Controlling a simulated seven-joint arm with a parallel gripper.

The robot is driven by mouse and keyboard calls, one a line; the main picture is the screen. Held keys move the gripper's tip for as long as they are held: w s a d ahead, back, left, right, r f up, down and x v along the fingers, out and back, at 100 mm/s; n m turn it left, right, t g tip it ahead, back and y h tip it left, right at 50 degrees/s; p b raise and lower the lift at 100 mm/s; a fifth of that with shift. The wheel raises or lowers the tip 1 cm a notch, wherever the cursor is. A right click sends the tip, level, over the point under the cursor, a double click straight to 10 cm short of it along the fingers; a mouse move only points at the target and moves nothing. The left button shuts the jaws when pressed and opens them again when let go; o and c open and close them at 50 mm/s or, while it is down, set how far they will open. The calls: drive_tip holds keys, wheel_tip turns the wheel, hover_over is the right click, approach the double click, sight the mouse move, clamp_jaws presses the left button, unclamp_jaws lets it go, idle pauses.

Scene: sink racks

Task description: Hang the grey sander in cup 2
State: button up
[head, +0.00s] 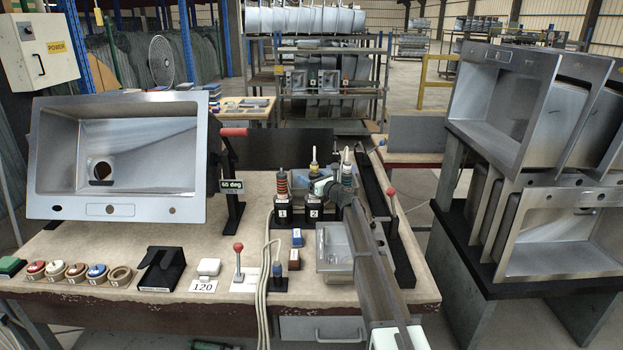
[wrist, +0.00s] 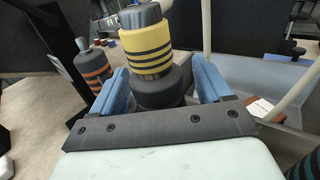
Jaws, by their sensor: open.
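A grey-and-black tool with a yellow, black-striped band (wrist: 147,50) stands between my fingers in the wrist view. It seems to be the grey sander, though I cannot be sure. In the head view my gripper (head: 324,187) is at the upper part of cup 2. The tool's lower end and its seat in the cup are hidden.
An orange-striped tool (wrist: 95,68) is to the left, in the cup marked 1 (head: 282,214). Another banded tool (head: 347,172) stands close on the right.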

drive_tip(key=v, duration=1.3)
drive_tip(key=shift+s+d, duration=0.2)
drive_tip(key=shift+s, duration=0.15)
